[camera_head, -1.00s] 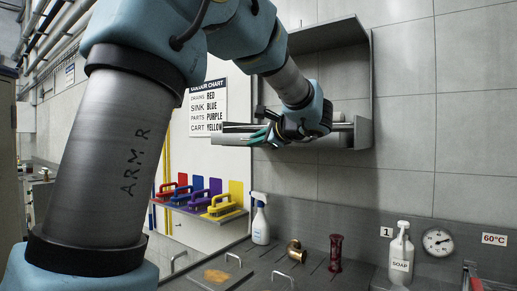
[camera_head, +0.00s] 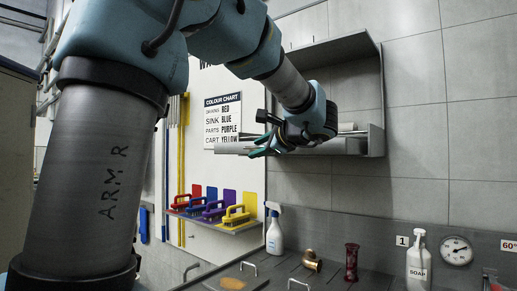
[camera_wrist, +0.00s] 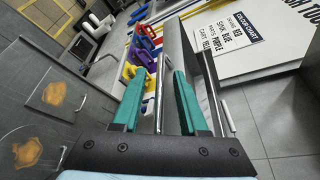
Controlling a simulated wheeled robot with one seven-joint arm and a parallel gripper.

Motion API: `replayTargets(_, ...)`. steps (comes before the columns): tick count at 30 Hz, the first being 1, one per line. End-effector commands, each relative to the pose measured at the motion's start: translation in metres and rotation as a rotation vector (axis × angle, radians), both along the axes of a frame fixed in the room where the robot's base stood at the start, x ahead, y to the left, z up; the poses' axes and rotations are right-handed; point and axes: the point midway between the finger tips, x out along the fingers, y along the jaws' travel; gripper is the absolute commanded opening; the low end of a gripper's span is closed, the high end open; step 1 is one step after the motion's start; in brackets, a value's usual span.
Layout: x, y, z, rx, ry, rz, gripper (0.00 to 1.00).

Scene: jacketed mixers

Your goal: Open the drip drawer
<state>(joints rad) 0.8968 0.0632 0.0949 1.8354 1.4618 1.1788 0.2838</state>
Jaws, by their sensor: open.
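I cannot make out a drip drawer in either view. My gripper (camera_head: 262,146) is in the head view, raised in front of the wall shelf and well above the counter. In the wrist view its two green fingers (camera_wrist: 160,74) are spread apart. A grey edge and a metal bar show between and beyond them; I cannot tell whether they touch. Lids with wire handles and tan stains lie on the counter; one stained lid (camera_head: 232,284) is at the lower edge of the head view, and another shows in the wrist view (camera_wrist: 60,112).
The wall shelf (camera_head: 372,95) is close behind my gripper. A rack of coloured brushes (camera_head: 215,208) hangs below the colour chart (camera_head: 222,120). A spray bottle (camera_head: 274,236), brass fitting (camera_head: 311,261), dark red part (camera_head: 351,262) and soap bottle (camera_head: 418,265) stand along the back of the counter.

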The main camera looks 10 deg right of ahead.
Motion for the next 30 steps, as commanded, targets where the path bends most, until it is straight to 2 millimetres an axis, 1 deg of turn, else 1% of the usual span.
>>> replayTargets(5,0.000,0.000,0.000,0.000,0.000,0.000,0.42)
replayTargets(8,-0.005,-0.003,0.000,-0.001,0.000,-0.002,0.42)
replayTargets(11,-0.017,-0.009,0.002,-0.003,-0.002,-0.004,0.42)
replayTargets(21,-0.075,-0.035,0.016,-0.003,-0.001,-0.004,0.42)
replayTargets(25,-0.089,-0.040,0.020,-0.001,0.000,-0.001,0.42)
replayTargets(30,-0.096,-0.043,0.023,0.000,0.000,-0.001,0.42)
